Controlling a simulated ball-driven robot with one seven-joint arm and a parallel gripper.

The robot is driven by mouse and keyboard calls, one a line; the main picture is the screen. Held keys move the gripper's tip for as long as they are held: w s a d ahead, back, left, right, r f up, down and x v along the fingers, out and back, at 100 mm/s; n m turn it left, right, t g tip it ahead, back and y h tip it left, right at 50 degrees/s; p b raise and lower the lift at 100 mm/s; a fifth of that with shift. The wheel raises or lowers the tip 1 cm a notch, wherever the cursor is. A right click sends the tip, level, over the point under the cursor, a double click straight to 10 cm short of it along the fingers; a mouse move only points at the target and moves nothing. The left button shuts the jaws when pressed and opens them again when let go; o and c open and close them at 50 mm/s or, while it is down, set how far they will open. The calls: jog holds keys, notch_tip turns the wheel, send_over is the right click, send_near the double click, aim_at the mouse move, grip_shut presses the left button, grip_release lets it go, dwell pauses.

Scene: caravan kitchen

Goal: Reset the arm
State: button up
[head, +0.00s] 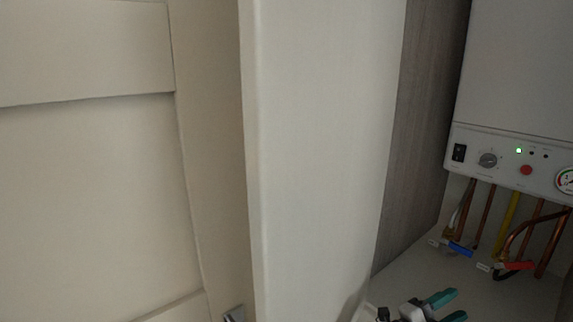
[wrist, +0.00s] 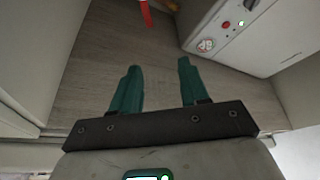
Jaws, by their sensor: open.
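My gripper (head: 448,306) shows at the bottom right of the head view, low in front of the open space beside the white door edge. Its two teal fingers also show in the wrist view (wrist: 158,88), spread apart with nothing between them. The gripper is open and empty. Most of my arm is hidden in the head view behind the pale panel or below the picture.
A white boiler (head: 520,90) with a knob, green light and gauge hangs at the right. Copper pipes and valves with blue (head: 460,249) and red (head: 519,266) handles lie under it. A pale upright panel (head: 320,150) stands left of my gripper, beside a cabinet front (head: 90,190).

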jog(key=w+a+n+t+y, duration=0.1)
jog(key=a+n+t+y, duration=0.3)
jog(key=n+t+y, duration=0.45)
jog(key=a+n+t+y, duration=0.4)
jog(key=n+t+y, duration=0.2)
jog(key=n+y, duration=0.45)
jog(key=s+a+f+n+g+y, duration=0.4)
jog(key=s+f+n+g, duration=0.3)
jog(key=s+f, duration=0.15)
jog(key=s+d+f+g+h, duration=0.1)
jog(key=s+f+g, duration=0.2)
jog(key=s, duration=0.7)
jog(key=s+d+f+g+h, duration=0.1)
jog(key=s+d+f+g, duration=0.1)
jog(key=s+g, duration=0.4)
jog(key=s+d+f+m+g+h, duration=0.1)
jog(key=s+f+g, duration=0.3)
jog(key=s, duration=1.1)
jog(key=shift+d+f+h, duration=0.25)
jog(key=shift+d+h, duration=0.1)
jog(key=shift+h, duration=0.05)
